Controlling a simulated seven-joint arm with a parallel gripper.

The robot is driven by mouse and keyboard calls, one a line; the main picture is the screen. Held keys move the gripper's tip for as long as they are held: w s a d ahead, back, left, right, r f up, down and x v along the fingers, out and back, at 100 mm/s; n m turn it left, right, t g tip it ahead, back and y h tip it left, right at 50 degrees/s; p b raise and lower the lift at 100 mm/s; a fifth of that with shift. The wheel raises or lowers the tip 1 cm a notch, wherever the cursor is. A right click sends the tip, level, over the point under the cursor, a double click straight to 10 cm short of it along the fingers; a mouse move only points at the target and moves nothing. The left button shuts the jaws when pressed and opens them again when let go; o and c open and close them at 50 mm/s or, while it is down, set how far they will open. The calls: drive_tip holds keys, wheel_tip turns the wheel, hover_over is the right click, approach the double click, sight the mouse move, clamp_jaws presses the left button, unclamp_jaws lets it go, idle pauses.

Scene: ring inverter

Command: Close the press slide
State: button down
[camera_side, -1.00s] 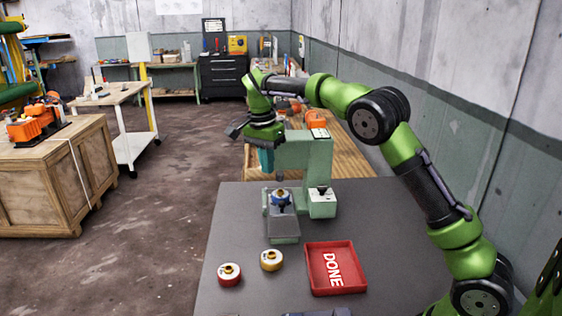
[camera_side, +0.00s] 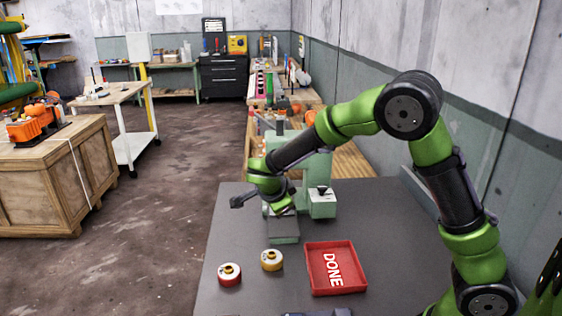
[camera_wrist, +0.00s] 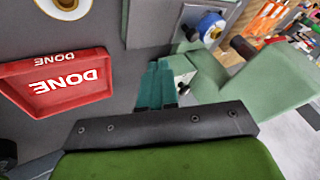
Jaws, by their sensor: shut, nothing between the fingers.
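The green press (camera_side: 318,168) stands at the back of the dark table. Its slide (camera_side: 284,228) sticks out toward the side camera, partly covered by my gripper. In the wrist view the slide's grey plate (camera_wrist: 160,18) lies beyond my fingers, with a blue-rimmed ring piece (camera_wrist: 211,25) on or beside it. My gripper (camera_wrist: 159,72) is shut and empty, its teal fingers together close to the slide; I cannot tell whether they touch it. In the side view the fingers are hidden behind the wrist.
A red DONE tray (camera_side: 335,268) stands right of the slide's front. A red ring piece (camera_side: 230,274) and a yellow ring piece (camera_side: 271,260) lie to the front left. A pale block with a black knob (camera_side: 322,202) stands right of the slide. The table's left side is clear.

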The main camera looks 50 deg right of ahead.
drive_tip(key=x, duration=0.7)
drive_tip(key=shift+w+d+f, duration=0.1)
drive_tip(key=shift+d+f, duration=0.05)
drive_tip(key=shift+w+d, duration=0.3)
drive_tip(key=shift+w, duration=0.3)
drive_tip(key=shift+w+d, duration=0.25)
drive_tip(key=shift+w, duration=0.3)
drive_tip(key=shift+w+d, duration=0.25)
drive_tip(key=shift+w, duration=0.25)
drive_tip(key=shift+w+d, duration=1.7)
drive_tip(key=shift+d, duration=0.05)
